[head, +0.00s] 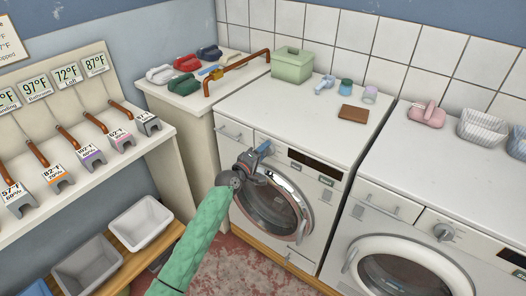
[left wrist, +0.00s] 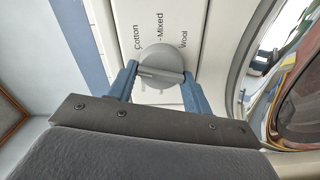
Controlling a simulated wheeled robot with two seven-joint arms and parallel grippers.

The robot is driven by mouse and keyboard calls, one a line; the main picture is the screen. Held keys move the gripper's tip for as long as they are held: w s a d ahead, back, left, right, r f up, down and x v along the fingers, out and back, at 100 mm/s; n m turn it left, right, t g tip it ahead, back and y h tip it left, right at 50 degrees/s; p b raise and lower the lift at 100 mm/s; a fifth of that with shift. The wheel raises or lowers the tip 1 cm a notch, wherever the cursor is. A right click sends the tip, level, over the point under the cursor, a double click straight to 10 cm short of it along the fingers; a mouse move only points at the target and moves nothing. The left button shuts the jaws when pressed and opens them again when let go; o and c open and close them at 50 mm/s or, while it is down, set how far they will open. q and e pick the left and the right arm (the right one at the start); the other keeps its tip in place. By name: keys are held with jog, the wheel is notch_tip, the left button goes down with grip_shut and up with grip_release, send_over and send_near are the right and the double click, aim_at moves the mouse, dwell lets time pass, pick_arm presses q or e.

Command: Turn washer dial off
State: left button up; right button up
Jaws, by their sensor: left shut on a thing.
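The left washer (head: 322,212) is white, with a round glass door (head: 270,212) and a dark display on its front panel. My left gripper (head: 262,150) is at the upper front of this washer, left of the display, and its arm hides part of the door. In the left wrist view its blue fingers (left wrist: 160,78) are shut on the round grey dial (left wrist: 160,58), one on each side. The labels Cotton, Mixed and Wool stand around the dial. The dial's raised bar lies nearly level in that view. My right gripper is not in view.
A second washer (head: 385,228) with its own grey dial (head: 443,232) stands to the right. A green box (head: 292,65), small containers and a brown block (head: 353,114) lie on the left washer's top.

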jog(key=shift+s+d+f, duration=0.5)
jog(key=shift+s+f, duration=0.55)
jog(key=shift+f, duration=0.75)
pick_arm(q)
jog(key=shift+f+n+p, duration=0.1)
jog(key=shift+n+p, duration=0.25)
jog(key=shift+n, duration=1.15)
jog(key=o, duration=0.7)
jog(key=shift+a, duration=0.1)
jog(key=shift+o, duration=1.3)
jog(key=b+v, duration=0.2)
jog(key=v, duration=0.5)
jog(key=shift+s+a, duration=0.25)
jog(key=shift+s, duration=0.05)
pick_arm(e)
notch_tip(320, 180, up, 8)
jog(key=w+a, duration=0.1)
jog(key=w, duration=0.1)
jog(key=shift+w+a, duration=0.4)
